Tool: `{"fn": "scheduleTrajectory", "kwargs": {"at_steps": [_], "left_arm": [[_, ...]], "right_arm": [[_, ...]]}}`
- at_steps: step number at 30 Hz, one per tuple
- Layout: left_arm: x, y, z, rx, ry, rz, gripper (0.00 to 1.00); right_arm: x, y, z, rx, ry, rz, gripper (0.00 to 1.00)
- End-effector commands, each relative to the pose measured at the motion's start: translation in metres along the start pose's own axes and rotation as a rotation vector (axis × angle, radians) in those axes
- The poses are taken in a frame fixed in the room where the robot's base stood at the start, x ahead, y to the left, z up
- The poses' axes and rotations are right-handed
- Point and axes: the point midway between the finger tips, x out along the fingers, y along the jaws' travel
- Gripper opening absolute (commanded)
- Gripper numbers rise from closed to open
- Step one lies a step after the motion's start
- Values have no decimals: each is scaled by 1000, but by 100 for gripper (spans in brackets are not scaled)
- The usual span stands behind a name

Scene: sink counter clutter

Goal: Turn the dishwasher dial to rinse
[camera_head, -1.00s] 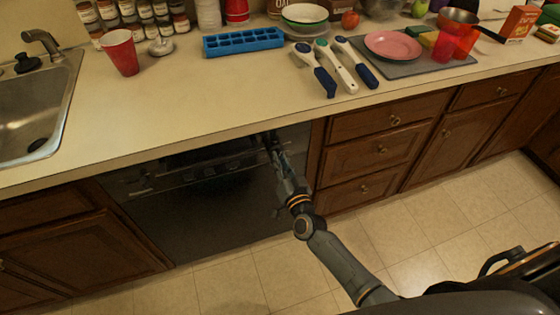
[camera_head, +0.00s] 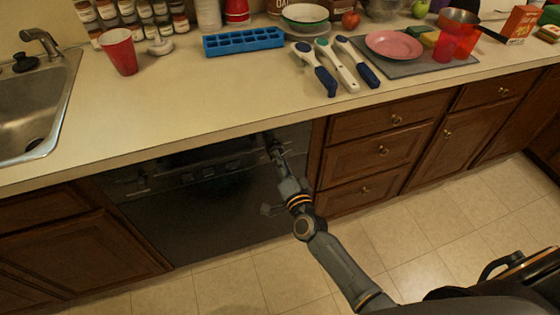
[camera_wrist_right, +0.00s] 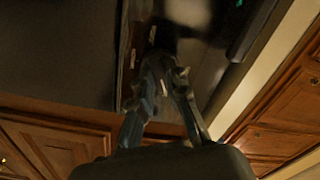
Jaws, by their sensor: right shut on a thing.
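The dark dishwasher (camera_head: 205,205) is built in under the counter, with its control panel (camera_head: 200,172) along the top edge. My right gripper (camera_head: 272,145) reaches the right end of that panel, just under the counter edge. In the right wrist view, its fingers (camera_wrist_right: 156,64) come together at the panel, shut on the dial. The dial itself is hidden by the fingers and the dark, so its pointer and setting cannot be read. My left gripper is not in view.
The counter edge (camera_head: 200,138) overhangs the panel just above my right gripper. Wooden drawers (camera_head: 375,150) stand right of the dishwasher, and a wooden cabinet door (camera_head: 75,255) stands left. The tiled floor (camera_head: 410,235) in front is clear.

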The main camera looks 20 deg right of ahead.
Motion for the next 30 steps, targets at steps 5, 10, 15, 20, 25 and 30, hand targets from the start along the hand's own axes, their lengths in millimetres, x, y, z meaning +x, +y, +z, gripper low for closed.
{"fn": "scheduleTrajectory", "kwargs": {"at_steps": [5,10,15,20,25,30], "left_arm": [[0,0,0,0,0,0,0],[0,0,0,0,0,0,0],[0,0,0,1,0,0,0],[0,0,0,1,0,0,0],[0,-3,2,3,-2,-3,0],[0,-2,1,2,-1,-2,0]], "right_arm": [[0,1,0,8,-1,1,0],[0,1,0,7,-1,1,0],[0,1,0,6,0,1,33],[0,0,0,6,0,1,38],[-1,0,0,6,0,1,38],[-16,1,1,7,-1,2,38]]}}
